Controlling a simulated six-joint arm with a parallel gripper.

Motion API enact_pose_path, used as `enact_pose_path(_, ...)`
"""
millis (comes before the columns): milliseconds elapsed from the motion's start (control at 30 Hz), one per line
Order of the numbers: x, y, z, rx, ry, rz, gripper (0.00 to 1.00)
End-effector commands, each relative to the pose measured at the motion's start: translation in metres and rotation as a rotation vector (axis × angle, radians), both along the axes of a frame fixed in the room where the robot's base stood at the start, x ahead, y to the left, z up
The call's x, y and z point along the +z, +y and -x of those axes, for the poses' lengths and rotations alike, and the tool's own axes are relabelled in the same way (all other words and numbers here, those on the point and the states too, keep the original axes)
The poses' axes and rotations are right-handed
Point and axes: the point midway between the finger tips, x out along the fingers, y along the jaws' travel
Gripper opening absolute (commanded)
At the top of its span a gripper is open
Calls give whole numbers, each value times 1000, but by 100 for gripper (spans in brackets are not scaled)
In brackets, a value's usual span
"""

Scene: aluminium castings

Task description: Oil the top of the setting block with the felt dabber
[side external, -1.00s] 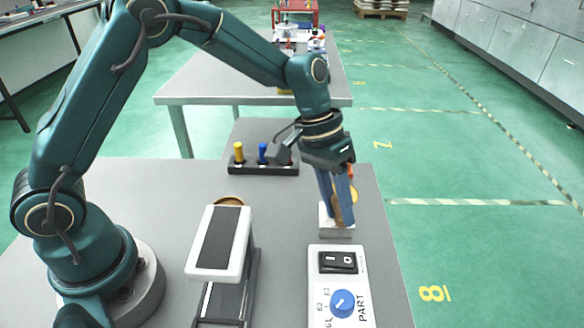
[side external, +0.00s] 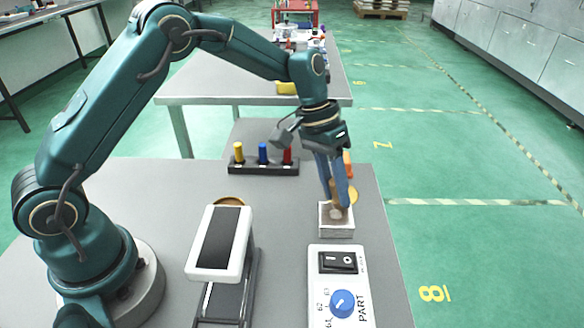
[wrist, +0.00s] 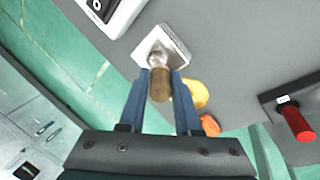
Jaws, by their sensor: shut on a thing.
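The setting block (side external: 337,232) is a small pale square block on the grey table. Its top is greyish brown inside a light rim. It also shows at the top of the wrist view (wrist: 177,37). My gripper (side external: 338,202) is just above the block, pointing down, shut on the felt dabber (wrist: 160,86). The dabber has a brown handle between the blue fingers and a pale end towards the block. That end is over the block's top and appears to touch it, though the contact is not clear.
Next to the block are a yellow disc (side external: 370,194) and an orange item (side external: 347,164). A control box (side external: 338,285) with a switch and blue knob stands in front. A black rack (side external: 264,169) with coloured pegs is behind; a white-framed stand (side external: 221,240) is left.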

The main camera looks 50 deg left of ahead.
Motion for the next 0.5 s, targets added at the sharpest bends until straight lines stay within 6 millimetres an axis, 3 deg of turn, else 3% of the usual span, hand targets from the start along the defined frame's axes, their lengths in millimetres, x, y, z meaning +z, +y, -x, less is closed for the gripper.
enact_pose_path(500, 0, -35, 35, -3, 3, 2, 0)
